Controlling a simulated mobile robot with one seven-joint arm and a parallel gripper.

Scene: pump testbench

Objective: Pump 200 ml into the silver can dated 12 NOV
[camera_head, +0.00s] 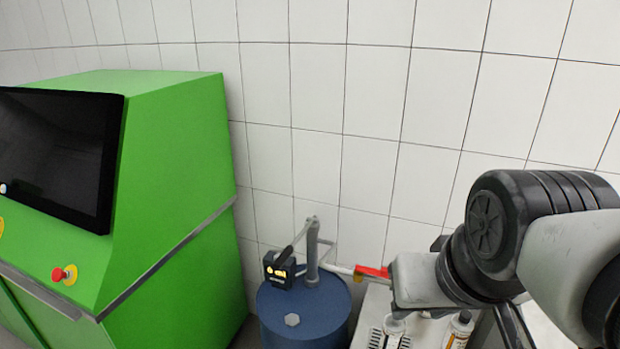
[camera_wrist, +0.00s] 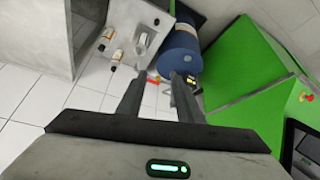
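A blue drum (camera_head: 300,318) with a hand pump (camera_head: 312,255) on top stands by the tiled wall in the head view. A small meter with a lit display (camera_head: 280,271) sits beside the pump. A red piece (camera_head: 372,271) is at the end of the pump's spout. Two pale containers with orange labels (camera_head: 393,329) (camera_head: 461,327) stand on a white surface at the bottom; no date is readable. In the wrist view my gripper (camera_wrist: 158,78) is open and empty, pointing toward the drum (camera_wrist: 180,52). The labelled containers (camera_wrist: 117,57) (camera_wrist: 106,36) also show there.
A large green console (camera_head: 165,200) with a dark screen (camera_head: 60,150) and a red button (camera_head: 60,274) fills the left. My arm covers the lower right of the head view and part of the white surface. Tiled floor (camera_wrist: 30,115) is clear at left in the wrist view.

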